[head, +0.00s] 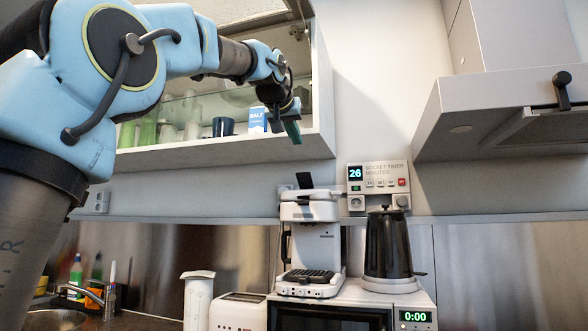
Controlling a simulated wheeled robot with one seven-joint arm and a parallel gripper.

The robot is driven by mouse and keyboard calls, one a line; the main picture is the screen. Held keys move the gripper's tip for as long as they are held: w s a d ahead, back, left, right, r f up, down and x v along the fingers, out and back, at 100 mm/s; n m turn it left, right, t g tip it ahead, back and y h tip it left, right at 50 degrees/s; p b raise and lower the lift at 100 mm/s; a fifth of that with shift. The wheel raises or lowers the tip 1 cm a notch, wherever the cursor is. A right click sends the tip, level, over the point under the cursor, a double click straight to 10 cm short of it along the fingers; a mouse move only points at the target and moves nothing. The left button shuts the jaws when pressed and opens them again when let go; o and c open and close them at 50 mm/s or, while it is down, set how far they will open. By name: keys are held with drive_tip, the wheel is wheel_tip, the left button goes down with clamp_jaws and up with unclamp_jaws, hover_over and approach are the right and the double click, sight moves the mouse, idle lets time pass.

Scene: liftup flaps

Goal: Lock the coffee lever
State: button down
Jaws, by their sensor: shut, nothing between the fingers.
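The white coffee machine (312,243) stands on top of the microwave in the head view. A dark upright piece (304,181), which looks like its lever, sticks up from the machine's top. My gripper (293,132) is high above the machine and slightly to its left, in front of the open wall cabinet. Its fingers point down, shut and empty, well apart from the lever. The fingertips are small and dark in this view.
The open cabinet (220,150) holds a blue-white salt box (257,120) and a dark mug (223,127). A black kettle (387,245) stands right of the machine, below a socket timer (378,175). The range hood (500,110) juts out at right. A toaster (238,312) is at lower left.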

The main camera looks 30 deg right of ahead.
drive_tip(key=p, duration=0.4)
hover_over(304, 173)
drive_tip(key=w+d, duration=0.2)
drive_tip(key=f, duration=0.3)
drive_tip(key=shift+a+f, duration=0.2)
drive_tip(key=shift+f, duration=0.1)
drive_tip(key=shift+s+a+f+b, duration=0.55)
drive_tip(key=shift+s+a+f, duration=0.1)
drive_tip(key=shift+f, duration=0.1)
drive_tip(key=shift+s+a+f, duration=0.2)
drive_tip(key=shift+f, duration=0.2)
drive_tip(key=shift+s+a+f, duration=0.15)
drive_tip(key=shift+f, duration=0.2)
drive_tip(key=shift+f+b, duration=0.15)
drive_tip(key=shift+b, duration=0.15)
